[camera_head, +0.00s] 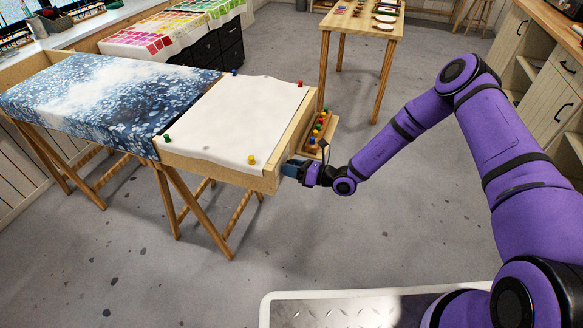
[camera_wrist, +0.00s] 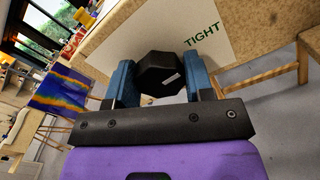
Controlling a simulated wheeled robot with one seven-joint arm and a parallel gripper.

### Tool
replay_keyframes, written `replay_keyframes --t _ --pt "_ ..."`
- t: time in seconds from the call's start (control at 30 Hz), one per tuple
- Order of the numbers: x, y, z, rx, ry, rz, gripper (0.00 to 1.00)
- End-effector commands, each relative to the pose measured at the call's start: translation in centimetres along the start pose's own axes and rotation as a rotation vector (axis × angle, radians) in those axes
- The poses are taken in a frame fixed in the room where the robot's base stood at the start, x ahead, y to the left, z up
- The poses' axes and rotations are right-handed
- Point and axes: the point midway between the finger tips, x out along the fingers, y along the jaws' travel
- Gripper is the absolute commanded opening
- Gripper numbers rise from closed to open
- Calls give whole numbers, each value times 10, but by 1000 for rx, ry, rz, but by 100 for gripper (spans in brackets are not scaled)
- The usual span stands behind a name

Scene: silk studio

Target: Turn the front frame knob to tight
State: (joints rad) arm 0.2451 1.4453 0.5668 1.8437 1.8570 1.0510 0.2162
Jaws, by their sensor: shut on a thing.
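The front frame knob (camera_wrist: 158,72) is black and faceted with a small white mark on its face. It sits on the wooden frame's end, against a pale plate (camera_wrist: 205,25) with the green word TIGHT at its right. My gripper (camera_wrist: 160,85) has its blue fingers on both sides of the knob, shut on it. In the head view my gripper (camera_head: 292,169) meets the end of the wooden frame (camera_head: 268,180), and the knob is hidden there. A white cloth (camera_head: 235,120) with coloured pins at its corners lies on the frame.
A small wooden tray (camera_head: 328,135) of coloured pins hangs beside the frame, close above my gripper. A blue patterned cloth (camera_head: 95,95) covers the table's left part. Another wooden table (camera_head: 350,22) stands behind. The grey floor around is clear.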

Motion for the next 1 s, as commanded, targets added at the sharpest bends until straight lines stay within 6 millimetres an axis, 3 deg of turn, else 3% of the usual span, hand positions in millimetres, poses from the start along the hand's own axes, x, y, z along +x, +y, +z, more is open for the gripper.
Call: replay_keyframes --t 0.2,0.23,0.33,0.67,0.83,1.0 --pt "-1 -1 -1 0 2 -2 24" --pt "-1 -1 -1 0 2 -2 53" --pt "-1 0 -1 0 2 -2 74" --pt "-3 0 0 -1 1 -1 74" --pt "-22 -1 0 0 1 -4 74" --pt "-54 -1 0 0 0 -4 74"
